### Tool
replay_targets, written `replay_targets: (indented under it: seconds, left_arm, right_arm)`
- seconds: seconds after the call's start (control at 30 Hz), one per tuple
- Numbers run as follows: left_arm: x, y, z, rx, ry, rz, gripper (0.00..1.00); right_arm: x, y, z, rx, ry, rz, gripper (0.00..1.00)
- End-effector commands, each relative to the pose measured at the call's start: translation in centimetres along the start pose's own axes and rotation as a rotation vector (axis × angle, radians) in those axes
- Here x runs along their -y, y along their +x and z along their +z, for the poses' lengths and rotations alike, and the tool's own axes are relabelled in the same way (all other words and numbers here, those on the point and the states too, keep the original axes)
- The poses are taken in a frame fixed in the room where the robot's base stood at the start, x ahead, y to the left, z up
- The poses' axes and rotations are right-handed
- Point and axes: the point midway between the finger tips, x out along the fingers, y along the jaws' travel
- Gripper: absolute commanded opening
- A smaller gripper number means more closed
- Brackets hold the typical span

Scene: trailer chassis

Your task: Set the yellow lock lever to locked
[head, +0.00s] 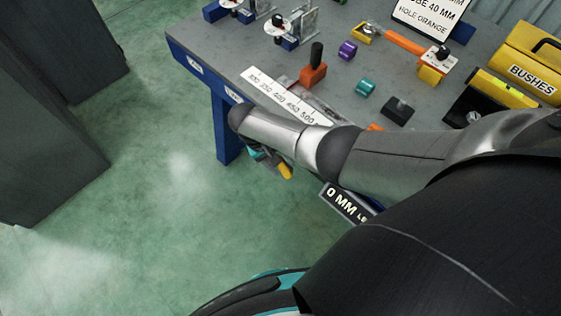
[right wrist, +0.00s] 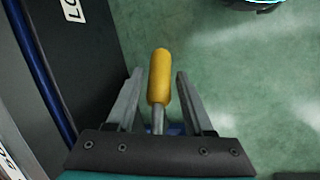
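The yellow lock lever (right wrist: 160,75) is a rounded yellow handle on a metal rod. In the right wrist view it stands between the two fingers of my right gripper (right wrist: 158,85), with a gap showing on each side. The gripper is open around it. In the head view the lever's yellow end (head: 286,171) shows below the bench's front edge, beside my right gripper (head: 262,156), which is partly hidden by my own arm. The lever's base is mostly hidden by the gripper. My left gripper is not in view.
The grey bench (head: 222,62) with blue legs carries a ruler scale (head: 280,97), an orange block with a black handle (head: 313,70), coloured bushings and a yellow bushes box (head: 520,65). A black lettered sign (head: 346,203) hangs at the front.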

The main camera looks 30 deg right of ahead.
Motion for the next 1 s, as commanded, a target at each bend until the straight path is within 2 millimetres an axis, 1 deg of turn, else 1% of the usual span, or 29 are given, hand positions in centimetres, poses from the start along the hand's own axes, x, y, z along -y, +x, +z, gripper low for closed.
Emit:
replay_targets:
  seconds: [0.03,0.07,0.1,0.67,0.83,1.0]
  left_arm:
    - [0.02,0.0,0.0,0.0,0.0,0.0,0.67]
    - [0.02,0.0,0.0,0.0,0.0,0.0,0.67]
    - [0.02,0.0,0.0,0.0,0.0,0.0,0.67]
    - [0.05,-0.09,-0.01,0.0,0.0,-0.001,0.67]
    - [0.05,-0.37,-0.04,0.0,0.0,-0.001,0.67]
    - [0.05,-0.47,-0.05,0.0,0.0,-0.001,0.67]
  right_arm:
    - [-0.01,-0.05,-0.06,-0.002,0.0,0.0,0.59]
    - [-0.02,-0.06,-0.07,-0.002,0.0,0.0,0.62]
    - [-0.03,-0.07,-0.09,-0.002,0.0,0.0,0.63]
    - [-0.11,-0.09,-0.23,-0.016,0.004,-0.003,0.63]
    - [-0.01,0.1,-0.46,-0.073,0.018,-0.027,0.63]
    - [0.32,0.42,-0.96,-0.171,0.043,-0.069,0.63]
